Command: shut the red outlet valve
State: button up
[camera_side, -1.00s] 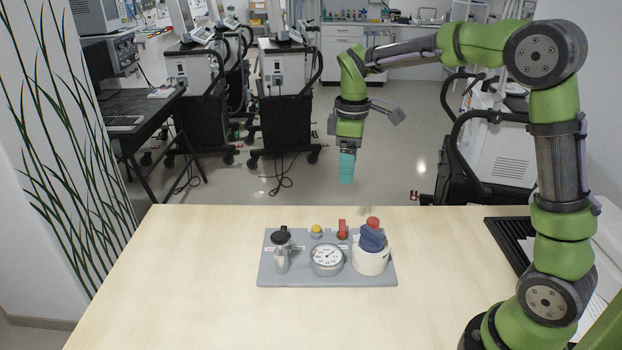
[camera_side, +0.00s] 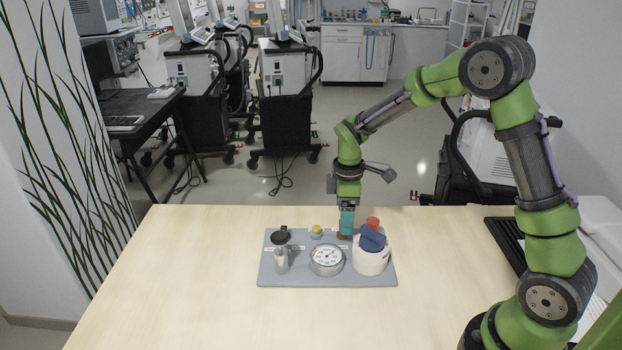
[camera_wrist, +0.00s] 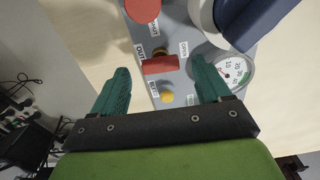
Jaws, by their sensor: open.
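The red outlet valve handle (camera_wrist: 160,65) shows in the wrist view as a short red bar lying across a brass body, beside a partly readable "OUT" label. My gripper (camera_side: 346,234) is open, pointing down over the back of the grey panel (camera_side: 300,279). In the wrist view its two teal fingers stand apart, one on each side of the red handle, with visible gaps. I cannot tell whether the fingertips are at handle height. In the side view my gripper hides most of the valve.
Close by are a red round button (camera_side: 373,222), a blue knob (camera_side: 372,239) on a white base, a round gauge (camera_side: 327,258), a yellow knob (camera_side: 317,231) and a black-topped fitting (camera_side: 281,237). The wooden table (camera_side: 190,290) is clear around the panel.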

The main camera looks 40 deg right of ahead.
jog(key=shift+f, duration=1.2)
jog(key=c, duration=1)
jog(key=shift+c, duration=0.2)
